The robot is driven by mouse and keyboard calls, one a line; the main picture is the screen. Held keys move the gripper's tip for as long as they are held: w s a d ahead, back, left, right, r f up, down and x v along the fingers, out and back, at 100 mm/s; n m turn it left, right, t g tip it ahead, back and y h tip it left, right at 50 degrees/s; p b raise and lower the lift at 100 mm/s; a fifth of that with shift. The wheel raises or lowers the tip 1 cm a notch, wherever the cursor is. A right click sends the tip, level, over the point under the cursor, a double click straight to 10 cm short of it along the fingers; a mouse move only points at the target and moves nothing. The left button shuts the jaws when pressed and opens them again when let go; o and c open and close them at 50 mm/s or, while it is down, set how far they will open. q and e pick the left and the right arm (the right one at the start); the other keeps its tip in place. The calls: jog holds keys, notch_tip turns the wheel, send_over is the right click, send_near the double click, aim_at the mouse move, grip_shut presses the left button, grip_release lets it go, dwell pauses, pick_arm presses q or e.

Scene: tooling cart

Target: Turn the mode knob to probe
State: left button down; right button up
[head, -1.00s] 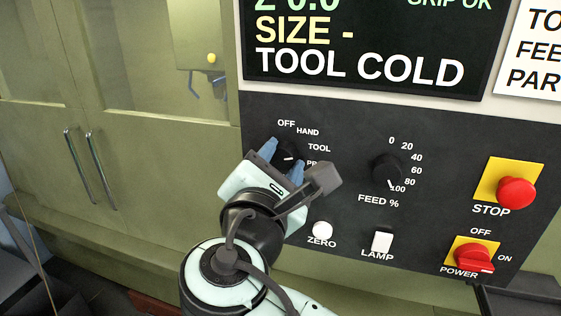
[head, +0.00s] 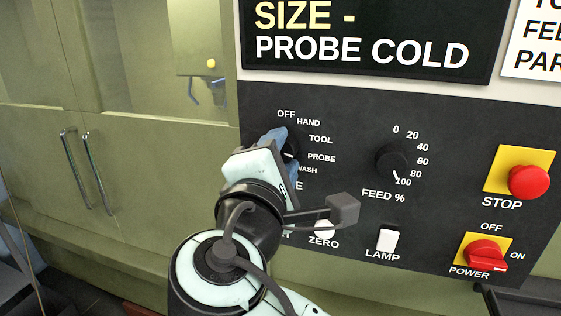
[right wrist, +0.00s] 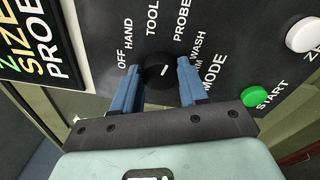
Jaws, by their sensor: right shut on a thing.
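The black mode knob (head: 291,147) is on the dark control panel, partly hidden behind my right gripper (head: 284,153) in the head view. In the right wrist view the knob (right wrist: 157,72) sits between the two blue fingers of my right gripper (right wrist: 157,80), which is shut on it. The knob's white mark points toward the PROBE label (head: 321,158). The display (head: 365,45) reads "PROBE COLD". My left gripper is not in view.
The feed knob (head: 392,160) is to the right of the mode knob. The white zero button (head: 324,229) and lamp switch (head: 388,240) are below. The red stop button (head: 528,182) and red power switch (head: 486,254) are far right. A green start button (right wrist: 254,96) is near the fingers.

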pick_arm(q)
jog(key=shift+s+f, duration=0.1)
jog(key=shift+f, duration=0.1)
pick_arm(e)
jog(key=shift+m, duration=0.3)
jog(key=o, duration=1)
jog(key=shift+o, duration=0.2)
pick_arm(q)
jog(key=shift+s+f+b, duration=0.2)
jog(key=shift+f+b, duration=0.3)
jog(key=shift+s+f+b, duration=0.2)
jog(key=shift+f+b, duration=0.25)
jog(key=shift+b, duration=0.05)
pick_arm(e)
jog(key=v, duration=1.3)
jog(key=shift+s, duration=0.25)
jog(key=shift+a, duration=0.1)
